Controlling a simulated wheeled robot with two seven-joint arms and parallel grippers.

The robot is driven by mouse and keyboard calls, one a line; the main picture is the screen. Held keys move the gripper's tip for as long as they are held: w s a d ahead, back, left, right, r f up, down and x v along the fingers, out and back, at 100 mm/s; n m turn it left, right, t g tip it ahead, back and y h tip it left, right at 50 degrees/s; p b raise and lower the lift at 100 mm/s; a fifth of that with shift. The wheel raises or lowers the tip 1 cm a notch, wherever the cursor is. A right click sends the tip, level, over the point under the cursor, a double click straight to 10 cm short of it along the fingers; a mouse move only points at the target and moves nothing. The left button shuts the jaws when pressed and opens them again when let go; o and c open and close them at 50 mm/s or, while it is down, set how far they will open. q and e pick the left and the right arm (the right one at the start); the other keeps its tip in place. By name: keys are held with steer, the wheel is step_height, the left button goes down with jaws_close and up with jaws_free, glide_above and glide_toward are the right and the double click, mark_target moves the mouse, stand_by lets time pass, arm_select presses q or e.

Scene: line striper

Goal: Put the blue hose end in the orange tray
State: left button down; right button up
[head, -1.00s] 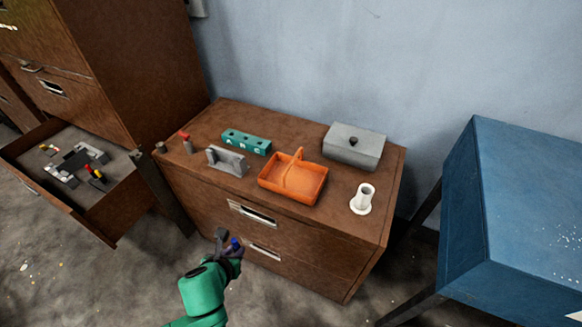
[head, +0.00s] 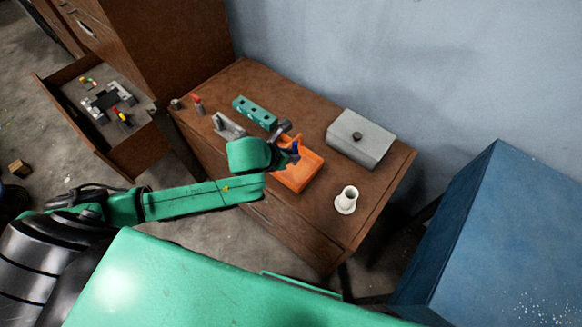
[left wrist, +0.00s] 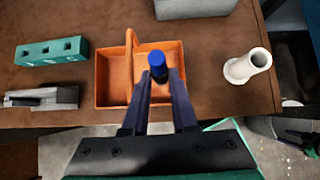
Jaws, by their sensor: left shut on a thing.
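My left gripper (head: 286,139) is shut on the blue hose end (head: 295,147) and hangs over the orange tray (head: 300,180). In the left wrist view, the dark fingers (left wrist: 159,85) close around the hose end, whose round blue top (left wrist: 157,58) faces the camera. The tray (left wrist: 112,90) has two compartments split by a wall with an arched handle. The hose end appears over the right compartment in that view; its height above the tray floor is unclear. In the head view, my arm and gripper hide the tray's left part.
On the brown cabinet stand a teal block with holes (head: 255,112), a grey holder (head: 228,126), a grey box (head: 361,140) and a white flanged tube (head: 346,199). An open drawer (head: 105,115) is at left; a blue cabinet (head: 500,240) is at right.

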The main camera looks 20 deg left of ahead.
arm_select(q)
step_height(320, 180, down, 9)
steer(key=shift+w+r, duration=0.15)
steer(key=shift+f+b, duration=0.2)
steer(key=shift+b, duration=0.1)
steer(key=c, duration=0.7)
jaws_free()
steer(key=shift+r, duration=0.1)
steer(key=v, duration=1.2)
steer(key=shift+r+p, duration=0.15)
steer(key=shift+p, duration=0.2)
